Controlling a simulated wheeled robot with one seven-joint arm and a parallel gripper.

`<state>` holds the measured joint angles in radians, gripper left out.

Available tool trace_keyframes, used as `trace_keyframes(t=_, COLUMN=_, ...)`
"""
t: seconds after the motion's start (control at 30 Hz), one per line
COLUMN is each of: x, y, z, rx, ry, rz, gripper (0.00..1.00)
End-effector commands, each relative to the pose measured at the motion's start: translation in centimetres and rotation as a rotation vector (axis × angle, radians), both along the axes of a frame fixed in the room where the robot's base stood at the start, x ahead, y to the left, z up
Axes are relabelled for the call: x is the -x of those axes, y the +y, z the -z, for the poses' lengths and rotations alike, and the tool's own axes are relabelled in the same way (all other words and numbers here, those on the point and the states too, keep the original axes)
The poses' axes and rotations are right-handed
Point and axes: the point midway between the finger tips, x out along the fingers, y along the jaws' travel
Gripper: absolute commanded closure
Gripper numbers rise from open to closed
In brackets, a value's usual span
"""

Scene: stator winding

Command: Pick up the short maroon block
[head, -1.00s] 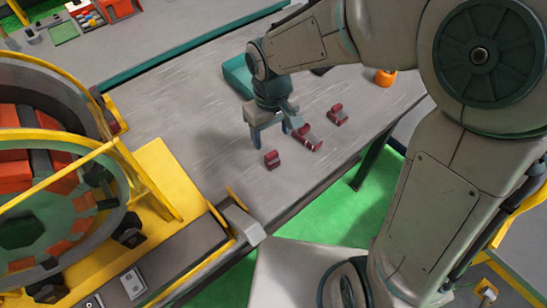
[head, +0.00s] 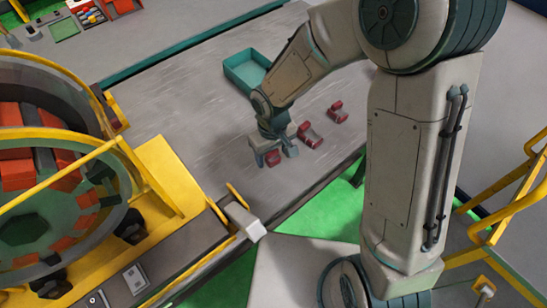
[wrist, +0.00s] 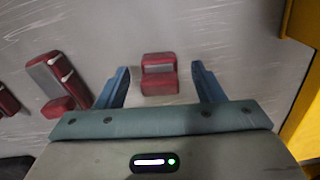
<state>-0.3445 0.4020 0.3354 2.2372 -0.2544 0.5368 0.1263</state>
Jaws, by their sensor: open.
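The short maroon block (wrist: 160,74) has a grey band across its middle and lies on the grey table. In the wrist view it sits between the two blue fingers of my gripper (wrist: 160,82), with a gap on each side. My gripper is open and empty. In the head view my gripper (head: 274,158) is low over the table, and the short block (head: 274,157) shows partly between its fingers. A longer maroon block with a grey band (head: 310,135) lies to the right, and it also shows left of the fingers in the wrist view (wrist: 58,80).
Another maroon block (head: 337,112) lies farther right. An open teal bin (head: 246,72) stands behind my gripper. The yellow-framed stator machine (head: 150,170) stands at the left, near the table's edge. The table (head: 190,90) is clear between the machine and my gripper.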

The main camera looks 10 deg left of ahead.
Motion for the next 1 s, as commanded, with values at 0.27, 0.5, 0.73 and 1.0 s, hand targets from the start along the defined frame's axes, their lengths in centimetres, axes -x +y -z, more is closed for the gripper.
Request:
trace_keyframes(t=0.27, x=0.0, y=0.0, z=0.0, rx=0.000, ry=0.000, rz=0.000, gripper=0.66)
trace_keyframes(t=0.5, x=0.0, y=0.0, z=-0.1, rx=-0.001, ry=-0.001, rz=0.000, gripper=1.00)
trace_keyframes(t=0.73, x=0.0, y=0.0, z=-0.3, rx=-0.001, ry=-0.002, rz=0.000, gripper=1.00)
trace_keyframes(t=1.0, x=-0.1, y=0.0, z=-2.7, rx=-0.002, ry=-0.005, rz=0.001, gripper=1.00)
